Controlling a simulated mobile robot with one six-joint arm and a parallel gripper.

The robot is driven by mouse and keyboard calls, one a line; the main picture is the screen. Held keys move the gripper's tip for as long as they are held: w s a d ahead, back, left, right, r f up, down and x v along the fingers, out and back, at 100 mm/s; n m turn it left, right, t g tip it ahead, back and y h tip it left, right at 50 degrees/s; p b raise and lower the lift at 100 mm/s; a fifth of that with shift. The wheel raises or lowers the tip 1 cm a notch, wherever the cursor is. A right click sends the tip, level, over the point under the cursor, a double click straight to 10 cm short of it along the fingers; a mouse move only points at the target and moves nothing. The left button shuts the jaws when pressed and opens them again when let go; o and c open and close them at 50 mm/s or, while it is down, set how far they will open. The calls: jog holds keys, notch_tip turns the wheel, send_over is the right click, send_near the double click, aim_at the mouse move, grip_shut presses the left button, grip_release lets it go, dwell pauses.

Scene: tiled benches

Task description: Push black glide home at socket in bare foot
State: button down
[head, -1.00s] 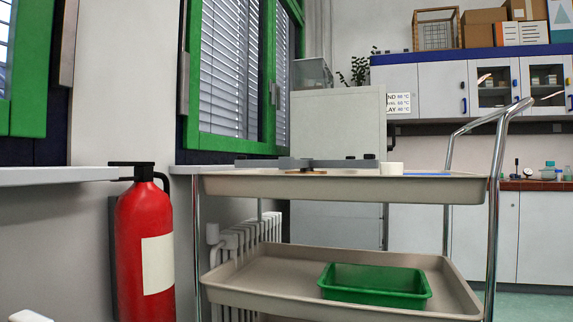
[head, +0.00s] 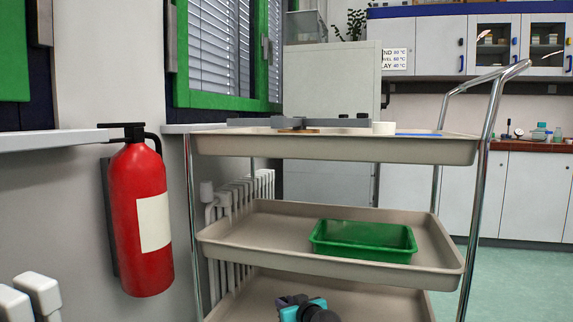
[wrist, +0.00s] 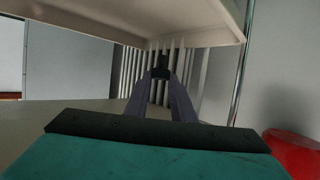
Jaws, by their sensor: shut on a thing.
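My gripper (wrist: 160,90) is shut on a small black piece, probably the black glide (wrist: 160,70), held at its fingertips in the wrist view. In the head view my gripper (head: 284,301) shows at the bottom, over the lowest trolley shelf; the glide cannot be made out there. A long grey piece (head: 290,122) lies on the trolley's top tray (head: 330,148), with small dark knobs on its right part. It may be the piece with the feet, seen nearly edge-on. The bare foot and its socket cannot be made out.
The trolley's middle shelf (head: 270,232) holds a green tray (head: 362,242). In the wrist view a trolley tray (wrist: 130,25) hangs above my gripper, with a radiator beyond. A red fire extinguisher (head: 140,220) is left of the trolley. A white roll (head: 384,128) lies on the top tray.

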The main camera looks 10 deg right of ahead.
jog(key=s+a+r+n+g+y+p, duration=0.1)
jog(key=s+r+n+g+y+p, duration=0.1)
jog(key=s+n+y, duration=0.2)
jog(key=s+r+n+g+y+p, duration=0.3)
jog(key=s+n+y, duration=0.1)
jog(key=s, duration=0.3)
jog(key=shift+s+a+n+g+y, duration=0.3)
jog(key=shift+s+a+n+y, duration=0.1)
jog(key=shift+d, duration=0.15)
